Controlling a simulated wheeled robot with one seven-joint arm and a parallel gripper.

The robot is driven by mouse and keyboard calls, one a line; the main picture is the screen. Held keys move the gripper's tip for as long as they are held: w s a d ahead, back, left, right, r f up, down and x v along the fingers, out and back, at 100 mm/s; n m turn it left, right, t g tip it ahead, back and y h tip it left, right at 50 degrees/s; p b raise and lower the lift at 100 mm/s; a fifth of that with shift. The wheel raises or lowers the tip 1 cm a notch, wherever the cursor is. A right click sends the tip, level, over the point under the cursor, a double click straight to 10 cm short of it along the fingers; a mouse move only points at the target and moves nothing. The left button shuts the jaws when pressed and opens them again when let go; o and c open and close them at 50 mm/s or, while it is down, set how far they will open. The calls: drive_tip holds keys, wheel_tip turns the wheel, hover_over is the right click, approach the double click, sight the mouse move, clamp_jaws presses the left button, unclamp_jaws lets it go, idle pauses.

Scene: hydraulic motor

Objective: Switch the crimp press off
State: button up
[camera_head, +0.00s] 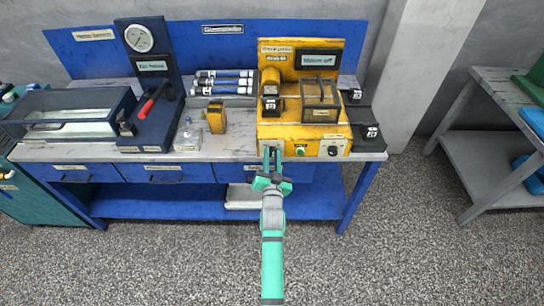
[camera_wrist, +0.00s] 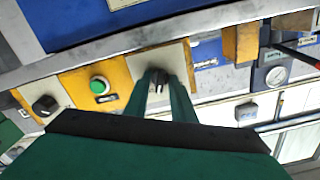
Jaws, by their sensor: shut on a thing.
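The yellow crimp press (camera_head: 304,95) stands at the right end of the blue workbench. Its front panel has a green button (camera_head: 300,150) and a black round knob (camera_head: 333,151) to the right. At the panel's left end a dark rotary switch (camera_wrist: 157,77) sits on a pale plate, seen in the wrist view. My gripper (camera_head: 272,155) is at this switch, and its two green fingers are shut on it. In the head view the gripper hides the switch. The wrist view also shows the green button (camera_wrist: 98,87) and the black knob (camera_wrist: 45,105).
A blue gauge press (camera_head: 152,85) with a red lever stands to the left, beside a clear-walled tray (camera_head: 66,112). A small yellow device (camera_head: 216,117) stands left of the crimp press. Several hoses lie behind it. The floor in front is clear.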

drive_tip(key=n, duration=1.3)
drive_tip(key=shift+f, duration=0.1)
drive_tip(key=shift+n, duration=0.4)
drive_tip(key=o, duration=0.7)
drive_tip(key=shift+s, duration=0.1)
drive_tip(key=s, duration=1)
drive_tip(key=shift+s, duration=0.35)
